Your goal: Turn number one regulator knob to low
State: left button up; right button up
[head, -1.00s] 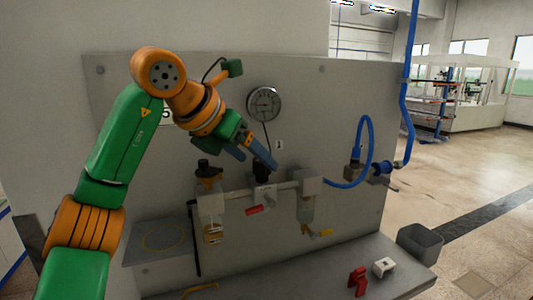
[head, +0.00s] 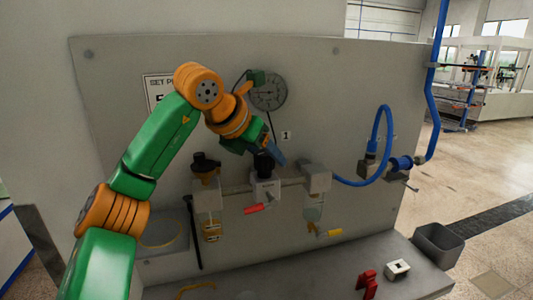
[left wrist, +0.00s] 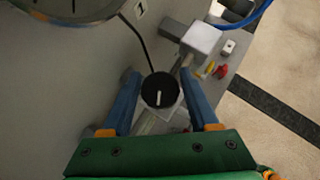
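The number one regulator knob (head: 264,164) is black and sits on the grey regulator body (head: 266,184) on the panel, below the "1" label (head: 286,135). In the left wrist view the knob (left wrist: 160,90) shows from above with a white mark pointing roughly down the picture. My left gripper (head: 277,154) is at the knob. Its blue fingers in the left wrist view (left wrist: 160,88) stand on either side of the knob, with a visible gap on both sides. The gripper is open. My right gripper is not in view.
A round gauge (head: 268,92) is above the knob, partly behind my arm. A red-handled valve (head: 258,209), a filter bowl with a yellow handle (head: 328,233) and a blue hose (head: 385,120) are near. A red part (head: 368,283) and a white block (head: 397,269) lie on the shelf.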

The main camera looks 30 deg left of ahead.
pick_arm(q)
jog(key=shift+s, duration=0.1)
grip_shut()
jog(key=shift+n, duration=0.3)
